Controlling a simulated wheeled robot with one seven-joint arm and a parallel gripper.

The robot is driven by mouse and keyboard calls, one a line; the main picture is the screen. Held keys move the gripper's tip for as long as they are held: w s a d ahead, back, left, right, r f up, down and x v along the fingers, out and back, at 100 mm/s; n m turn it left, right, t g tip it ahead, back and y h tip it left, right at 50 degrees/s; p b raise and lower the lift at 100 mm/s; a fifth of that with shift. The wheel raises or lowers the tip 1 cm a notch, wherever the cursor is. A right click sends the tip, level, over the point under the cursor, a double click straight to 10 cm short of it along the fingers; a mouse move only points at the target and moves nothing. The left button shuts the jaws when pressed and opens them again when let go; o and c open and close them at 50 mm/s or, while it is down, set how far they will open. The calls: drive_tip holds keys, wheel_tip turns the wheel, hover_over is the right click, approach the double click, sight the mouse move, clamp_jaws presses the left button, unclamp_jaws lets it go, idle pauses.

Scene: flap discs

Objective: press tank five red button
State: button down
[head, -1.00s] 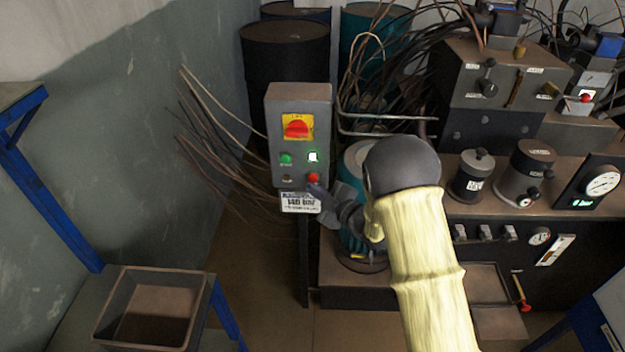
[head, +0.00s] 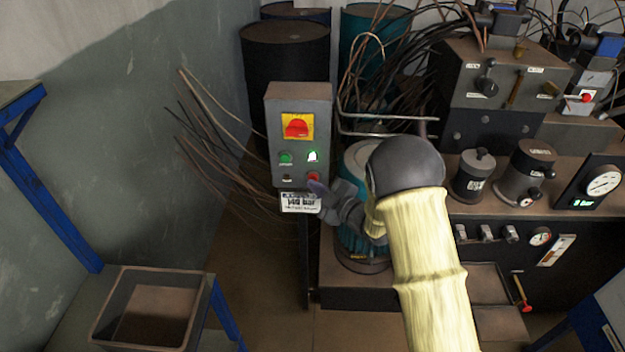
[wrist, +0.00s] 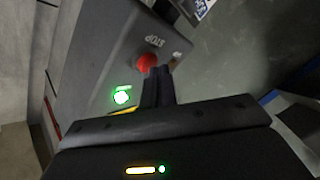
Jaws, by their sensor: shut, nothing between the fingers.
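The grey control box (head: 299,105) stands on a post, with a yellow plate and large red rotary switch (head: 298,127), a green button (head: 285,158), a lit green-white lamp (head: 312,157) and a small red button (head: 313,178) at lower right. A white label hangs below it. In the wrist view the red button (wrist: 147,62) sits under the word STOP, with the green lamp (wrist: 122,97) beside it. My gripper (head: 316,187) is shut and empty. Its fingertips (wrist: 160,72) are right at the red button's edge and partly cover it; I cannot tell whether they touch.
A machine bench (head: 580,205) with gauges, valves and cables fills the right. Dark and teal drums (head: 285,65) stand behind the box. Loose wires stick out left of it. An open grey bin (head: 150,280) sits at lower left beside a blue frame.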

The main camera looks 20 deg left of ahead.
drive_tip(key=shift+w+a, duration=0.1)
drive_tip(key=shift+w, duration=0.25)
idle(0.4)
idle(0.3)
drive_tip(key=shift+s+d+b, duration=0.25)
drive_tip(key=shift+s+b, duration=0.15)
drive_tip(key=shift+s, duration=0.45)
drive_tip(key=s, duration=0.2)
drive_tip(key=s+d+b, duration=0.1)
drive_tip(key=s, duration=0.2)
drive_tip(key=shift+b, duration=0.3)
drive_tip(key=shift+w+d, duration=0.1)
idle(0.4)
